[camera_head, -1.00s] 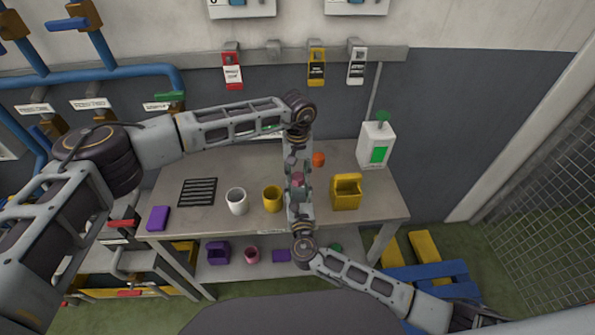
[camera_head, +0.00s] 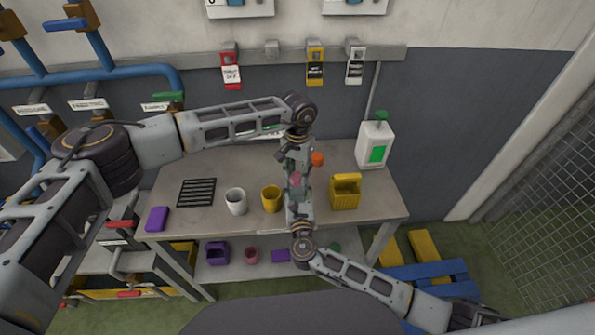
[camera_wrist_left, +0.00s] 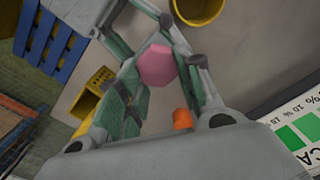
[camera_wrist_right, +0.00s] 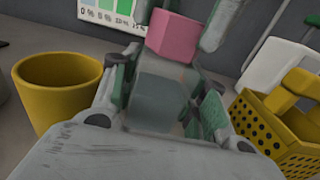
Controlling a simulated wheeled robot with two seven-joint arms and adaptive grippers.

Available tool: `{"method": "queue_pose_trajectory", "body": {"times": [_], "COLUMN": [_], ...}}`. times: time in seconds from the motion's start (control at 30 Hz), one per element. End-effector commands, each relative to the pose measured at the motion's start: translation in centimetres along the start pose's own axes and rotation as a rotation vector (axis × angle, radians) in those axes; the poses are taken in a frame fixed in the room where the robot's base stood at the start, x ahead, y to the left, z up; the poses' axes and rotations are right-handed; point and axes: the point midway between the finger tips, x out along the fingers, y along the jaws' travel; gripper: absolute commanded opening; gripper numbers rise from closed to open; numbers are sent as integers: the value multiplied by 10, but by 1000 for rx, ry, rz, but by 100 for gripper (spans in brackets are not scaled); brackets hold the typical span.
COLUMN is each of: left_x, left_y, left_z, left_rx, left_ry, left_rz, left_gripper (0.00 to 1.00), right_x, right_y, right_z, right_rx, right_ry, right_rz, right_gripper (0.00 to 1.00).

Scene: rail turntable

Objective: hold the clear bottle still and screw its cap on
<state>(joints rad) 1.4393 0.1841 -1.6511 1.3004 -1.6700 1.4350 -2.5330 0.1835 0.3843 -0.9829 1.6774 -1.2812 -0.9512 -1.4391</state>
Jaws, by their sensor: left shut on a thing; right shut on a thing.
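The pink cap (camera_head: 295,181) is between my two grippers over the workbench. In the left wrist view the cap (camera_wrist_left: 157,65) looks six-sided and sits between the fingers. My left gripper (camera_head: 296,172) points down and is shut on the cap from above. My right gripper (camera_head: 297,190) comes from the front and is shut on the clear bottle (camera_wrist_right: 160,102). The bottle looks upright and see-through, directly below the cap (camera_wrist_right: 172,37) in the right wrist view. The fingers hide much of the bottle. I cannot tell how closely the cap sits on its neck.
On the workbench (camera_head: 225,165) stand a yellow cup (camera_head: 271,203) and white cup (camera_head: 236,207) left of the grippers, and a yellow basket (camera_head: 345,197) on the right. An orange object (camera_head: 317,158) is close behind. A white canister (camera_head: 374,145) stands at the back right.

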Motion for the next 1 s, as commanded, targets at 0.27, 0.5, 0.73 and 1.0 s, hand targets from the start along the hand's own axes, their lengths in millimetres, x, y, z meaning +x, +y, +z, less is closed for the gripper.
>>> {"method": "queue_pose_trajectory", "body": {"times": [0.27,0.5,0.73,1.0], "left_x": [0,0,0,0], "left_y": [0,0,0,0], "left_z": [0,0,0,0], "left_rx": [12,11,10,10], "left_ry": [0,0,0,0], "left_rz": [0,0,0,0], "left_gripper": [6,60,64,64], "right_x": [0,0,0,0], "right_y": [0,0,0,0], "right_z": [0,0,0,0], "right_rx": [0,0,0,0], "right_ry": [0,0,0,0], "right_rz": [0,0,0,0], "right_gripper": [1,1,1,1]}}
